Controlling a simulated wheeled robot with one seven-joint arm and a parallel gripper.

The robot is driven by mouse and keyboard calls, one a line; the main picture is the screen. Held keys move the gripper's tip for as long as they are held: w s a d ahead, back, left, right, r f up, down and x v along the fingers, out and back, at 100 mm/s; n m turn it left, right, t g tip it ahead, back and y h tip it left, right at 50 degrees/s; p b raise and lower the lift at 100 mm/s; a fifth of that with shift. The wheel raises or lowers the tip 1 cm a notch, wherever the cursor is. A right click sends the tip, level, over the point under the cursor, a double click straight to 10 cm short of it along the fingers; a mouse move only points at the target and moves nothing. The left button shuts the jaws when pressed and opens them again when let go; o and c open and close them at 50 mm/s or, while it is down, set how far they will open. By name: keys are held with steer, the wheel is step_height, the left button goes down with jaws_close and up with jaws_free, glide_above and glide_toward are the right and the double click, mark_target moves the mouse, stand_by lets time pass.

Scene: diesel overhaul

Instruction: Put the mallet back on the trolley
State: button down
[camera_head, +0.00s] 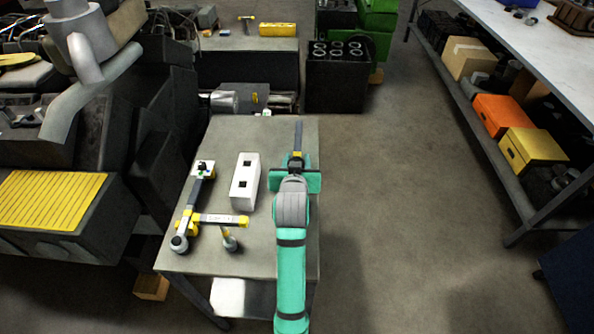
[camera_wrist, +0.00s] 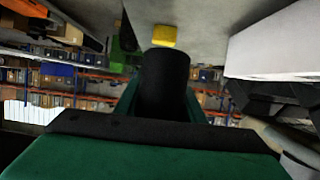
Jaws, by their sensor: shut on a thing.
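My gripper (camera_head: 296,172) is shut on a dark, long thing with a yellow band, which I take to be the mallet (camera_head: 298,136). Its dark shaft points away from me, over the right part of the grey trolley (camera_head: 225,142). In the wrist view a thick black cylinder (camera_wrist: 165,80) shows in the grip. The gripper hides the rest of the mallet. I cannot tell whether the mallet touches the trolley top.
On the trolley stand a white block (camera_head: 246,178) with two dark square holes, a long tool with yellow parts (camera_head: 197,192), and a yellow-ended bar (camera_head: 220,219) beside a small round-footed piece (camera_head: 230,243). Open floor (camera_head: 400,190) lies right, then a shelved bench (camera_head: 510,60).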

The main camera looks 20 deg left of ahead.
mark_target(297, 147)
steer(key=shift+r, duration=2.9)
